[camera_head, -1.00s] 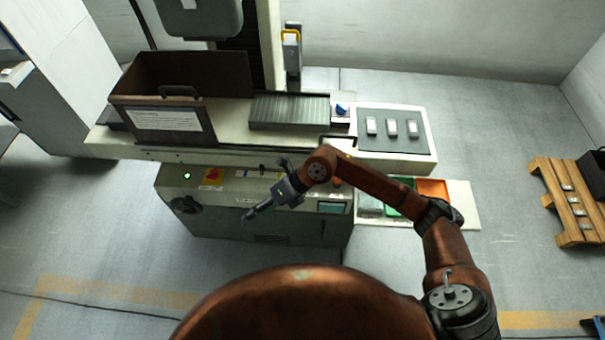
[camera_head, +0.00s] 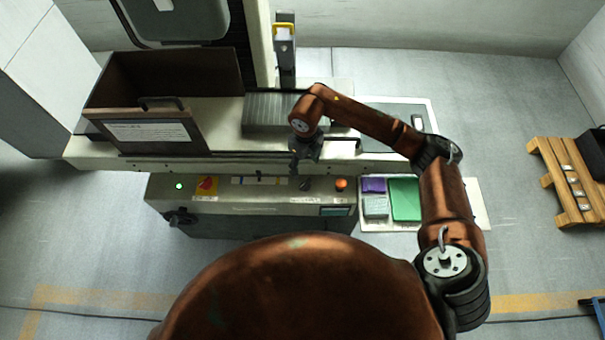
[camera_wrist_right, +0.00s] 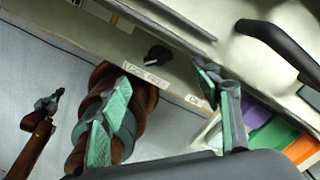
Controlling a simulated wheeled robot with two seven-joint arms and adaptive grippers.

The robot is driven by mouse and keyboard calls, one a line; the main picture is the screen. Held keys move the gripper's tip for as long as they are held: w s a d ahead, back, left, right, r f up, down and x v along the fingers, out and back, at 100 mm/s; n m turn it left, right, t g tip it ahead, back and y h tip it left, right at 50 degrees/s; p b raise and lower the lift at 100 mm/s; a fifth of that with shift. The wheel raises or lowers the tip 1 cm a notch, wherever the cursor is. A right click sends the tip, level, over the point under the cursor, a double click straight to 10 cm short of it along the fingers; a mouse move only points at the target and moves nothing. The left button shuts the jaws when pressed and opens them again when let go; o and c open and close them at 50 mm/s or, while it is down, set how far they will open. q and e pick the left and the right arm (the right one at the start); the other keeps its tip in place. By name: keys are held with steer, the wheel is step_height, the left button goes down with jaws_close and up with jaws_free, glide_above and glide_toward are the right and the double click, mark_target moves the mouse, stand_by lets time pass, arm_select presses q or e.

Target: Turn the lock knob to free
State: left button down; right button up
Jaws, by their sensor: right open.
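The lock knob (camera_head: 305,184) is a small black rotary knob on the machine's sloped front panel, left of the orange button. In the wrist view the knob (camera_wrist_right: 158,54) has a pale mark and sits above a white label whose print is too blurred to read surely. My right gripper (camera_head: 300,168) is just above and behind the knob in the head view. In the wrist view my right gripper (camera_wrist_right: 167,82) is open, its green-padded fingers apart, with the knob beyond the fingertips and untouched. A brown arm with a dark end, perhaps my left gripper (camera_wrist_right: 47,104), shows at left.
A brown box (camera_head: 150,135) stands on the machine bed behind.

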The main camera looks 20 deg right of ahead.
glide_above(305, 185)
steer(key=w, duration=0.1)
step_height(305, 185, down, 6)
steer(key=shift+w+f, duration=0.15)
steer(key=shift+f, duration=2.3)
steer(key=shift+c, duration=1.4)
steer(key=c, duration=0.9)
arm_select(q)
steer(key=shift+s+r, duration=0.2)
steer(key=shift+s, duration=0.95)
